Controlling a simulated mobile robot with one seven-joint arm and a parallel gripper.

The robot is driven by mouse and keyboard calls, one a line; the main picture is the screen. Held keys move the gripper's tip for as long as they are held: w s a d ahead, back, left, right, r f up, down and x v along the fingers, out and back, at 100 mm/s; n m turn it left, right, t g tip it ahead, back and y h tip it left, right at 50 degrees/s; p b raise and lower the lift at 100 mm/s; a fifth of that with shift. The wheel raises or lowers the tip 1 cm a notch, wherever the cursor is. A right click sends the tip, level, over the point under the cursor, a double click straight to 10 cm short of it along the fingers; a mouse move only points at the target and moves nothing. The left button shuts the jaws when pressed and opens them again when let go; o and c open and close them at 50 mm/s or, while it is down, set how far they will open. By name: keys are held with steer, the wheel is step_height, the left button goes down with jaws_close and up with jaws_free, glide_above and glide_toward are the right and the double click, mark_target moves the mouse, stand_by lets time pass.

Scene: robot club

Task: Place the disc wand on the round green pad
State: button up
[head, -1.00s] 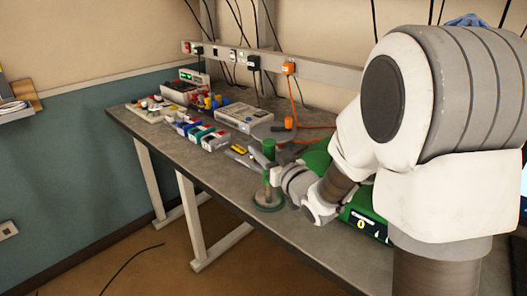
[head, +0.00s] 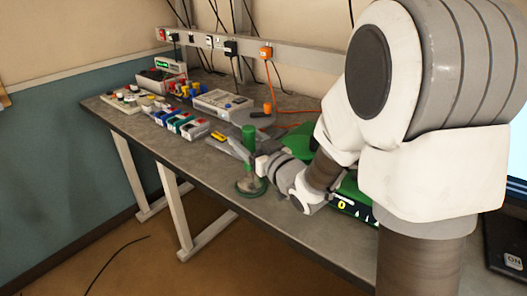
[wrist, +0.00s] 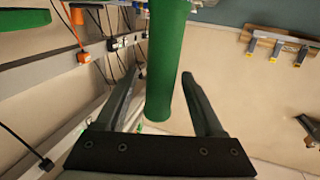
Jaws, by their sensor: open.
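The disc wand (head: 248,140) stands upright on the bench, its green cylindrical handle at the top and a paler stem below. Its foot is at the round green pad (head: 252,188), near the bench's front edge. The wand seems to stand on the pad; exact contact at the foot is too small to tell.
A green case (head: 345,195) lies right of my gripper, partly behind my arm. Colored bins (head: 185,123), a grey instrument (head: 222,104) and a yellow-marked tool (head: 218,136) lie farther back. Bare bench (head: 205,165) is left of the pad.

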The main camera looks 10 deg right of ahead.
steer(key=v, duration=0.2)
steer(key=b+v, duration=0.1)
steer(key=v, duration=0.4)
steer(key=shift+s+f, duration=0.15)
steer(key=shift+f, duration=0.1)
steer(key=shift+s+b, duration=0.1)
steer(key=shift+b, duration=1.15)
steer(key=s+d+m+h+b, duration=0.3)
steer(key=d+h+b, duration=0.3)
steer(key=d, duration=0.1)
steer(key=s+d+f+m+g+h, duration=0.1)
steer(key=s+f+g, duration=0.1)
steer(key=s, duration=0.2)
steer(key=s+d+f+m+g+h, duration=0.1)
steer(key=s+f+g, duration=0.1)
steer(key=s, duration=0.1)
steer(key=s+d+f+g+h, duration=0.1)
steer(key=s+f+g, duration=0.1)
steer(key=s, duration=0.2)
steer(key=shift+s+d+f+m+g, duration=0.1)
steer(key=shift+s+d+m+g, duration=0.2)
steer(key=shift+m+g, duration=0.1)
steer(key=s+a+f+g, duration=0.2)
steer(key=s+a+g, duration=0.1)
steer(key=s, duration=0.5)
steer(key=shift+s+f+g+y, duration=0.15)
steer(key=shift+s+g+y, duration=0.15)
steer(key=shift+y, duration=0.1)
